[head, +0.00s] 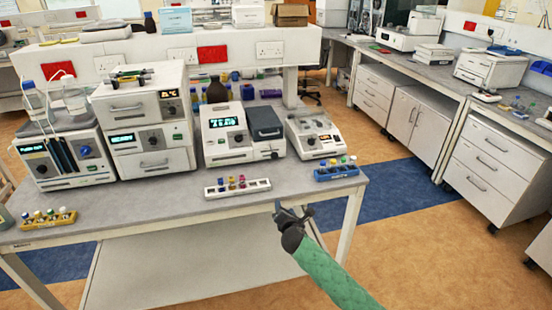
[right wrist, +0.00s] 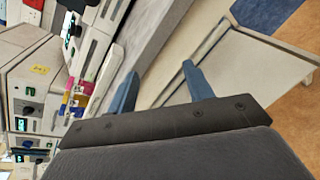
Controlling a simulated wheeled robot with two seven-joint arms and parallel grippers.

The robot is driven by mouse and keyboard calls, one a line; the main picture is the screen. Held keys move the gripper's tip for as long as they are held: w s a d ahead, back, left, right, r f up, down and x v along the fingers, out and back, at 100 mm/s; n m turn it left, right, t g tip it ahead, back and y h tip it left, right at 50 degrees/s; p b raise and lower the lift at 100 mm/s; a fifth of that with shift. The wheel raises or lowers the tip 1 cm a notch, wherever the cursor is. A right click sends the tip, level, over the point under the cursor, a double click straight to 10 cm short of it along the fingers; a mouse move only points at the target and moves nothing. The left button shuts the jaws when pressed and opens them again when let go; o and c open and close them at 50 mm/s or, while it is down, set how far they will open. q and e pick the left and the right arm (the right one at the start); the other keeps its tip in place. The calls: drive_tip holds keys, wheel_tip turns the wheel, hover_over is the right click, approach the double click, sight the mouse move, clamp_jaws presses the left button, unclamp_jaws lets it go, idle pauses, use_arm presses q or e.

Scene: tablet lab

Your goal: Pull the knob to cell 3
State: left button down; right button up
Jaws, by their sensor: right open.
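A white instrument (head: 225,135) with a lit green display and a dark-lidded compartment (head: 264,123) stands in the middle of the bench. My left gripper is not in view.
A white rack of coloured vials (head: 238,187) lies before the instrument, a blue rack (head: 336,172) to its right, a yellow rack (head: 47,219) at far left. Another instrument (head: 315,135) stands right, white box units (head: 150,120) left. The bench front (head: 150,212) is mostly bare.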

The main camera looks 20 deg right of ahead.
wheel_tip(320, 180, up, 7)
drive_tip(key=w+n+t, duration=0.1)
drive_tip(key=w+n, duration=0.1)
drive_tip(key=n+t+y, duration=0.2)
drive_tip(key=n, duration=0.5)
approach(275, 157)
drive_tip(key=shift+w+r, duration=0.1)
drive_tip(key=shift+w, duration=0.4)
drive_tip(key=w+p, duration=0.2)
drive_tip(key=w, duration=0.4)
drive_tip(key=shift+w, duration=0.5)
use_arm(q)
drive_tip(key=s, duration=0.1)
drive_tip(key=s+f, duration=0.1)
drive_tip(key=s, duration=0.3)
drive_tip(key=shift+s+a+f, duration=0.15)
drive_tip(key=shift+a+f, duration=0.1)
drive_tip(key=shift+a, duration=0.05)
use_arm(e)
drive_tip(key=shift+w, duration=0.1)
